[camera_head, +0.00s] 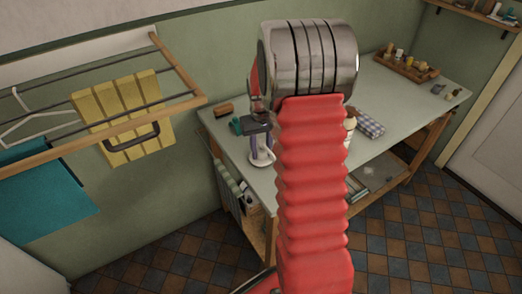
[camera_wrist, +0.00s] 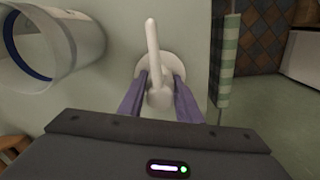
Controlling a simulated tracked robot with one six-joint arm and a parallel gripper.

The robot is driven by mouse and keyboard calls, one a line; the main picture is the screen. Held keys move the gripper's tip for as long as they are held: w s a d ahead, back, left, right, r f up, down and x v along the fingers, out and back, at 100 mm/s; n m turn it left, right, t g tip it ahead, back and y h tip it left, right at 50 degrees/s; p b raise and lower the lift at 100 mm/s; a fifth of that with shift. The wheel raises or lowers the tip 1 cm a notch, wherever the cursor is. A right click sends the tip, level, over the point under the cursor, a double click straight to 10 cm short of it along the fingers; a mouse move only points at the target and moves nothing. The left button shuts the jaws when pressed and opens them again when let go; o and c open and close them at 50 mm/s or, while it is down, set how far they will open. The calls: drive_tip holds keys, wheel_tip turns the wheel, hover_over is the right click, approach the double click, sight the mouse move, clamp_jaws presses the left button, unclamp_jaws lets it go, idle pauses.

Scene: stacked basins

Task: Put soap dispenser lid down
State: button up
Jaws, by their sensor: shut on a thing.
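The soap dispenser lid (camera_wrist: 153,48) is white, with a long spout and a round base. In the wrist view it sits between the two purple fingers of my gripper (camera_wrist: 160,85), which is shut on it. The head view shows the lid (camera_head: 262,157) small, below my gripper (camera_head: 259,138) and over the left part of the table. I cannot tell whether its base touches the tabletop. My red arm hides the middle of the table in the head view.
A green checked cloth (camera_wrist: 229,60) hangs at the table edge on the right. The table (camera_head: 400,95) also bears a brown brush (camera_head: 224,110) and a wooden tray (camera_head: 407,68).

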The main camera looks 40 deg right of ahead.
drive_tip(key=shift+f, duration=0.15)
drive_tip(key=o, duration=1.1)
wheel_tip(320, 180, up, 12)
drive_tip(key=shift+r, duration=0.1)
idle(0.9)
